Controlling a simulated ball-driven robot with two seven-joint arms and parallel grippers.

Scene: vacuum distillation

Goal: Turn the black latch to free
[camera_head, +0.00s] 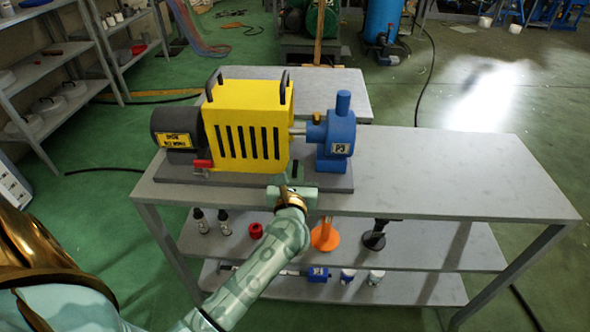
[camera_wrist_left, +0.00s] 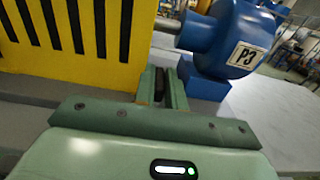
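The black latch (camera_head: 295,168) is a small dark upright piece at the front of the grey machine base, near the right end of the yellow guard (camera_head: 247,128). My left gripper (camera_head: 291,182) reaches over the table's front edge to it. In the left wrist view the latch (camera_wrist_left: 160,84) stands between the two green fingers (camera_wrist_left: 161,92), which are close together on either side of it. The fingers look shut on it, though their contact is partly hidden. The latch's lower part is hidden. My right gripper is not in view.
A blue pump marked P3 (camera_head: 335,137) stands right of the guard, and a dark motor (camera_head: 176,134) left of it. A red handle (camera_head: 203,164) sticks out at the front left. The grey tabletop (camera_head: 450,175) is clear on the right. Bottles and funnels stand on the shelf below.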

